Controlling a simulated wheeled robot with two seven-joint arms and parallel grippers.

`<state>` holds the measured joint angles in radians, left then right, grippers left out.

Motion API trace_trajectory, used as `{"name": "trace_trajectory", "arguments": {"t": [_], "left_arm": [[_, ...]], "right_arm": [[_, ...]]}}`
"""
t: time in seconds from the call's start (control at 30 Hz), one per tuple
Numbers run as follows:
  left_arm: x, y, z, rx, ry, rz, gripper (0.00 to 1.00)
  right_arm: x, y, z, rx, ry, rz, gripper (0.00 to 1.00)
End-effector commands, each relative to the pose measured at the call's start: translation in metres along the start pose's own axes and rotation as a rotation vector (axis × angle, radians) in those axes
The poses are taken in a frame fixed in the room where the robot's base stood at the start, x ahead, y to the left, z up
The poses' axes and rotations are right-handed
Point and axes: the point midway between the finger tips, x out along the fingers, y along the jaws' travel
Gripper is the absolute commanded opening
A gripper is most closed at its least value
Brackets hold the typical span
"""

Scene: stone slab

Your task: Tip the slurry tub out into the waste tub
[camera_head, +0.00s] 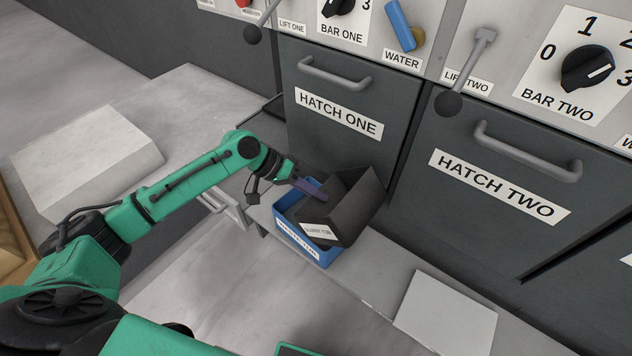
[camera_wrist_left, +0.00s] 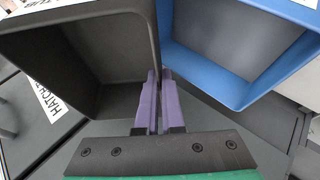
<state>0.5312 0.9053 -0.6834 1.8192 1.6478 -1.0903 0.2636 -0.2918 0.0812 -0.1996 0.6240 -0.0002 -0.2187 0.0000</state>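The dark grey slurry tub (camera_head: 361,207) is tilted over the right part of the blue waste tub (camera_head: 330,257), its label near the waste tub's front wall. My left gripper (camera_head: 312,190) reaches in from the left, its purple fingers shut on a wall of the slurry tub. In the left wrist view the fingers (camera_wrist_left: 160,100) are close together at that wall. The slurry tub (camera_wrist_left: 105,60) opens on the left there and shows no clear contents. The waste tub (camera_wrist_left: 240,95) lies to the right, its floor greyish and partly hidden. My right gripper is not in view.
The waste tub stands on a narrow grey ledge (camera_head: 385,268) below hatch one (camera_head: 345,85) and hatch two (camera_head: 500,165), whose handles stick out. A pale slab (camera_head: 447,312) lies to the right. A pale block (camera_head: 88,158) sits on the left counter.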

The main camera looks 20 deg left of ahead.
Motion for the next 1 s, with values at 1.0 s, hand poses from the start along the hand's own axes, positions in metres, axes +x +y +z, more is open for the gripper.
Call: {"name": "trace_trajectory", "arguments": {"t": [1.0], "left_arm": [[-0.035, 0.034, -0.016, 0.296, 0.003, -0.696, 0.0]], "right_arm": [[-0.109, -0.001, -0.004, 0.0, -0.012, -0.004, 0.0]]}}
